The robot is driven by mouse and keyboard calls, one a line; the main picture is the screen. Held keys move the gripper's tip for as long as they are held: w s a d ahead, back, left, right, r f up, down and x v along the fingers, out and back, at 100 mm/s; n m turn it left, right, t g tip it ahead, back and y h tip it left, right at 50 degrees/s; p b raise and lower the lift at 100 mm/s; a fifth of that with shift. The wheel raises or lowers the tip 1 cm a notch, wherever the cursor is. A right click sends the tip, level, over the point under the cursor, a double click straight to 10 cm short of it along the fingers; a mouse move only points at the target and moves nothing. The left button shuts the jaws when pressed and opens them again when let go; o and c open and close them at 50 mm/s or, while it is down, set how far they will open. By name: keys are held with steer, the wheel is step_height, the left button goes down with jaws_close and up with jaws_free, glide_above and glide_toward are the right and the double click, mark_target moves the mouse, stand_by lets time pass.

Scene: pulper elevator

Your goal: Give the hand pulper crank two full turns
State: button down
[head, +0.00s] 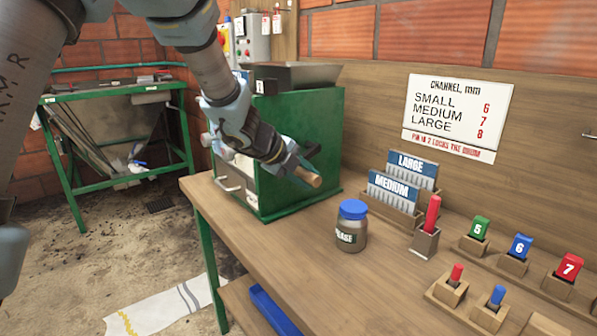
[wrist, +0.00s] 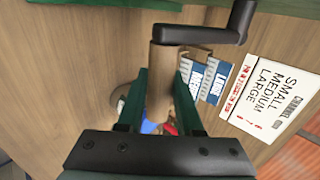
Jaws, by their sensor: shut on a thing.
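The hand pulper (head: 300,125) is a green box with a dark hopper (head: 300,75), standing at the left end of the wooden bench. Its crank has a dark arm (wrist: 215,34) and a round wooden handle (head: 308,178). In the wrist view the wooden handle (wrist: 161,75) lies between my green fingers. My gripper (head: 296,169) is shut on this handle, in front of the pulper's right side. It also shows in the wrist view (wrist: 158,95). My wrist hides part of the pulper's front and most of the crank in the head view.
A blue-lidded jar (head: 351,228) stands on the bench (head: 300,265) just right of the handle. Gauge card racks (head: 395,195), a red-handled tool (head: 430,220) and numbered blocks (head: 520,247) stand farther right. A channel sign (head: 458,115) hangs behind.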

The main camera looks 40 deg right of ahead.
steer(key=shift+d+f, duration=0.1)
steer(key=shift+f, duration=0.05)
steer(key=x, duration=0.2)
steer(key=b+x, duration=0.1)
steer(key=shift+s+f, duration=0.2)
steer(key=shift+s, duration=0.05)
